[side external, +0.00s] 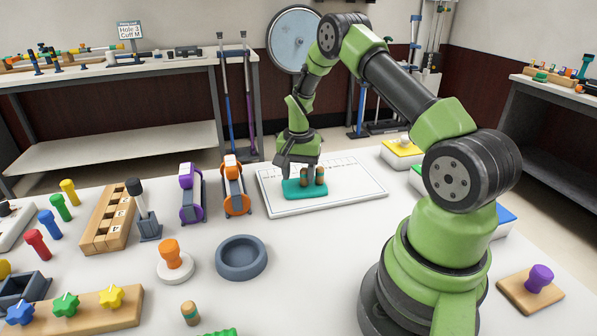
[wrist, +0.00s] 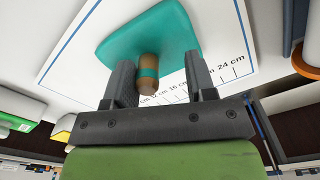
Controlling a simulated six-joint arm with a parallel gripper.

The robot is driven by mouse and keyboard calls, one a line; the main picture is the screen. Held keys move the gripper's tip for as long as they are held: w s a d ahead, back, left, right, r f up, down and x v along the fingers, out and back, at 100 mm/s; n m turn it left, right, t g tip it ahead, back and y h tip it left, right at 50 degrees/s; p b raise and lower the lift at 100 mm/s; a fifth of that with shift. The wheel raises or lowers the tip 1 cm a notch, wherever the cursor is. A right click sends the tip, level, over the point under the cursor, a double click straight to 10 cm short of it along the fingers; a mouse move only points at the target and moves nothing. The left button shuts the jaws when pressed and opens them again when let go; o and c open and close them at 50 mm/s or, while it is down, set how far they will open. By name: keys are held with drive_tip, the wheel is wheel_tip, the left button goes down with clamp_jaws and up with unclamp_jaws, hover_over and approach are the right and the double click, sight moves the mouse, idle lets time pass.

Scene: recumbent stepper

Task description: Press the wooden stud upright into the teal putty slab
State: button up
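The teal putty slab (side external: 303,193) lies on a white ruled board. In the wrist view, a stud with a teal band (wrist: 148,70) is between my fingers, close to the left finger, with a visible gap to the right one. Whether the banded stud's base is in the putty is hidden.
The white board (side external: 350,192) has a ruler edge and bare room right of the slab. An orange clamp-like stand (side external: 235,190) and a purple one (side external: 191,195) are left of it. A similar stud (side external: 190,313) and a grey bowl (side external: 241,258) are nearer the front.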

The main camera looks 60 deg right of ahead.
drive_tip(key=shift+r, duration=0.1)
wheel_tip(320, 180, up, 17)
idle(0.9)
drive_tip(key=s+a+r+n+t, duration=0.2)
drive_tip(key=a+r, duration=0.3)
drive_tip(key=a, duration=0.2)
drive_tip(key=s+a+r+n+t, duration=0.1)
drive_tip(key=s+a+r+n, duration=0.2)
drive_tip(key=a+r, duration=0.25)
drive_tip(key=s+a+n+t+y, duration=0.2)
drive_tip(key=s+a+n+t, duration=0.2)
drive_tip(key=s+a, duration=0.6)
drive_tip(key=shift+s+a+f+n, duration=0.3)
drive_tip(key=shift+s+n, duration=0.4)
drive_tip(key=shift+s, duration=0.5)
